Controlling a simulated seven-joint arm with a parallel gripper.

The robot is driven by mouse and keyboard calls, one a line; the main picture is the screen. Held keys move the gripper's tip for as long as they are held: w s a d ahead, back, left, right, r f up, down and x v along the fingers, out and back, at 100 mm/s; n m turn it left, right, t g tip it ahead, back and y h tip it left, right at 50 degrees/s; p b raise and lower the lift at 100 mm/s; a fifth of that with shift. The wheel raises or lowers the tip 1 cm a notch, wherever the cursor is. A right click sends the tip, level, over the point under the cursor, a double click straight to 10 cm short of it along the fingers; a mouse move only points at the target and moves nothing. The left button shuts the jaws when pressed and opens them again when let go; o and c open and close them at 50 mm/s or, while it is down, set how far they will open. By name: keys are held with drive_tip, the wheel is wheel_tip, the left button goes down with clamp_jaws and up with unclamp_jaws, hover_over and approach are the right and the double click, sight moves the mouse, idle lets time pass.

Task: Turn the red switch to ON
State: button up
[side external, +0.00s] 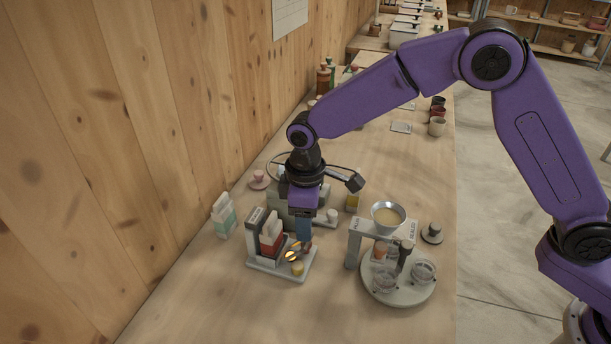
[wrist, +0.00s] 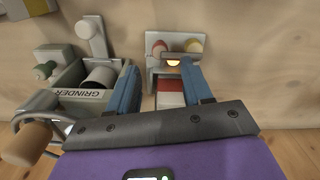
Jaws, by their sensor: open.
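A small pale unit (side external: 262,262) stands on the bench below my gripper. It has a dark upright housing, a red and white block (side external: 270,242), a red knob and a yellow knob (side external: 297,268). In the wrist view the red knob (wrist: 158,48) and yellow knob (wrist: 191,45) sit beyond a glowing orange spot (wrist: 173,62). The red and white block (wrist: 170,93) shows between my fingers. I cannot tell which red part is the switch, nor read an ON mark. My gripper (wrist: 160,76) is open and empty, pointing down over the unit, its blue fingers (side external: 304,230) close to it.
A grinder (wrist: 90,88) with a wooden-ended handle (wrist: 28,145) stands beside the unit. A stand with a funnel bowl (side external: 388,215) and round tray (side external: 398,292) is to the right. A carton (side external: 224,216) stands left near the wooden wall. The bench front is clear.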

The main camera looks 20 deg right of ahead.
wheel_tip(320, 180, up, 12)
drive_tip(key=shift+r, duration=0.2)
idle(0.6)
drive_tip(key=s+d, duration=0.3)
drive_tip(key=s, duration=0.1)
drive_tip(key=s+d, duration=0.4)
drive_tip(key=s+d+r, duration=0.1)
drive_tip(key=s+d, duration=0.3)
drive_tip(key=s, duration=0.1)
drive_tip(key=shift+d, duration=0.25)
drive_tip(key=s+d+f+n, duration=0.1)
drive_tip(key=s+d+f, duration=0.2)
drive_tip(key=s+d, duration=1.2)
drive_tip(key=shift+s+f, duration=0.2)
drive_tip(key=shift+f, duration=0.15)
